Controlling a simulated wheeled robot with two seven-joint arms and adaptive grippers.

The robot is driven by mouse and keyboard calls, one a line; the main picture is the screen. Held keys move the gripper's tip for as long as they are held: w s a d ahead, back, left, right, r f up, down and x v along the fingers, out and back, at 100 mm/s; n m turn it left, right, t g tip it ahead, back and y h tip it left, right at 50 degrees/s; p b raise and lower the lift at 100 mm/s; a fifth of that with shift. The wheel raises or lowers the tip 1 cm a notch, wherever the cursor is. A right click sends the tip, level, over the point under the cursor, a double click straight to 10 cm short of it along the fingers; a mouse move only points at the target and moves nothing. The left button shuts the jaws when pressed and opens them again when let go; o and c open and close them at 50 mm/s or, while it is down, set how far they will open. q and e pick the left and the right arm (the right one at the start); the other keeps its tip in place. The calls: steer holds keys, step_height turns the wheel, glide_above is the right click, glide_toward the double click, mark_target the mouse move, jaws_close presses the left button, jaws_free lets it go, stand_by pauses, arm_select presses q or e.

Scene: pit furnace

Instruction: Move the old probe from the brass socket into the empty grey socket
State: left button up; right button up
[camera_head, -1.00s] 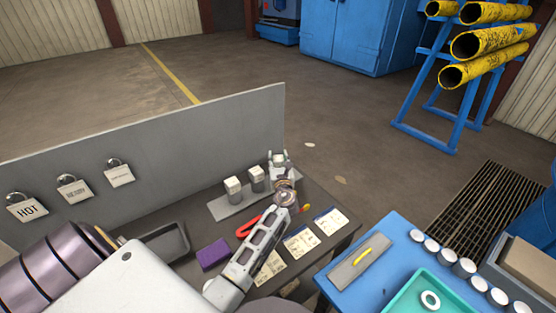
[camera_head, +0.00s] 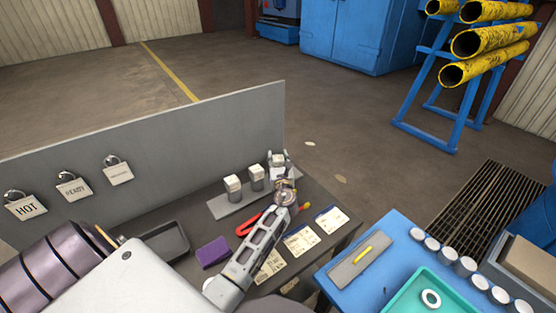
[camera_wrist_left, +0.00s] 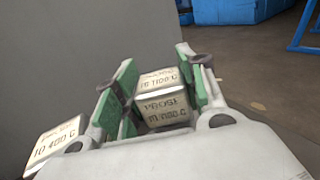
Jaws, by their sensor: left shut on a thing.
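My left gripper (camera_head: 279,165) is at the far right end of a row of white-topped blocks on the table. In the left wrist view its green-padded fingers (camera_wrist_left: 158,85) are shut on a pale metallic block (camera_wrist_left: 165,108) with dark lettering that seems to include "PROBE". The block's base is hidden, so I cannot tell whether it is seated or lifted. Two similar blocks, a left one (camera_head: 233,184) and a middle one (camera_head: 256,173), stand upright on grey cylinders. I cannot make out a brass socket or an empty grey socket. My right gripper is not in view.
A grey strip (camera_head: 222,209) lies under the row, before an upright grey panel (camera_head: 190,135) with hanging tags. A purple block (camera_head: 212,252), a red-handled tool (camera_head: 245,226), printed cards (camera_head: 300,240) and a dark tray (camera_head: 168,243) lie nearby. A blue table (camera_head: 395,240) stands right.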

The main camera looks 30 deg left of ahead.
arm_select(q)
steer(key=shift+f, duration=0.15)
steer(key=o, duration=0.8)
steer(key=shift+s+d, duration=0.1)
steer(key=shift+s, duration=0.05)
steer(key=shift+p+v, duration=0.65)
steer(key=shift+v, duration=1.85)
steer(key=shift+p+v, duration=0.55)
steer(key=shift+v, duration=2.3)
